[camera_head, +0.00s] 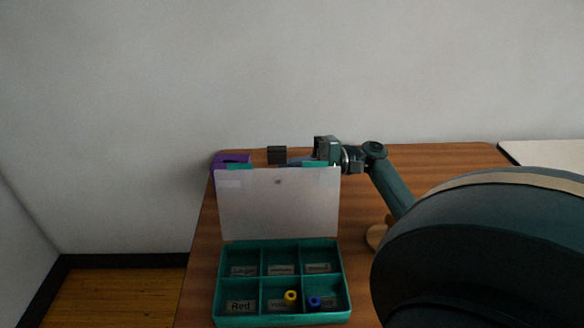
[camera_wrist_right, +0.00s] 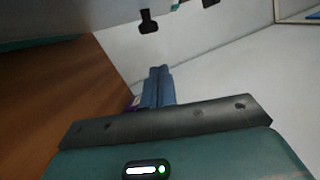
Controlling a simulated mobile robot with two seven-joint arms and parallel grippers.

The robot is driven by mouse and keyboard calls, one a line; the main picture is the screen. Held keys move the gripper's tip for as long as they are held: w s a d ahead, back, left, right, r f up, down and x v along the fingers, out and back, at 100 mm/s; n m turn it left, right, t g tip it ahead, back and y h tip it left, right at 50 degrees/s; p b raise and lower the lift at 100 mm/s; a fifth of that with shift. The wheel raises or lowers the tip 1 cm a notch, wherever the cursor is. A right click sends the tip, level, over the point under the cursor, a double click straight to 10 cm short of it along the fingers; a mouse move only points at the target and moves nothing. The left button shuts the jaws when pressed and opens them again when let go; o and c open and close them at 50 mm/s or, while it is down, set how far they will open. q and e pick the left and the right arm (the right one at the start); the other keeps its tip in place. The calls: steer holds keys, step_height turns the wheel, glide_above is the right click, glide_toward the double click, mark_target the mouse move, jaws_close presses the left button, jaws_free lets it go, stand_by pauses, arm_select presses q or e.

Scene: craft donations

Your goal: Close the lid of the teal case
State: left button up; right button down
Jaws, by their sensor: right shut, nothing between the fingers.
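The teal case (camera_head: 281,321) stands on the table with its compartments facing up. Its pale translucent lid (camera_head: 278,205) is open and stands up at the back of the case. My right gripper (camera_head: 302,161) is behind the lid near its top edge, partly hidden by it. In the right wrist view its blue-grey fingers (camera_wrist_right: 159,72) are together with nothing between them. A pale panel with dark latch-like parts (camera_wrist_right: 148,21) shows above them there; I cannot tell whether they touch it. My left gripper is not in view.
A yellow bead (camera_head: 290,296) and a blue bead (camera_head: 314,302) lie in the front compartments. A purple box (camera_head: 229,160) and a dark block (camera_head: 277,155) are behind the lid. A light wooden round thing (camera_head: 376,237) stands right of the case, partly hidden by my arm.

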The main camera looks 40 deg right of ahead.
mark_target(292, 172)
steer(key=shift+s+a+r, duration=0.3)
steer(key=shift+s+a, duration=0.35)
steer(key=shift+s, duration=0.25)
steer(key=shift+s+a+p, duration=0.25)
steer(key=shift+a+p, duration=0.05)
steer(key=shift+p, duration=0.05)
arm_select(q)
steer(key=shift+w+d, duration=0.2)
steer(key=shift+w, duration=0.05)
arm_select(e)
steer(key=shift+a+r, duration=0.1)
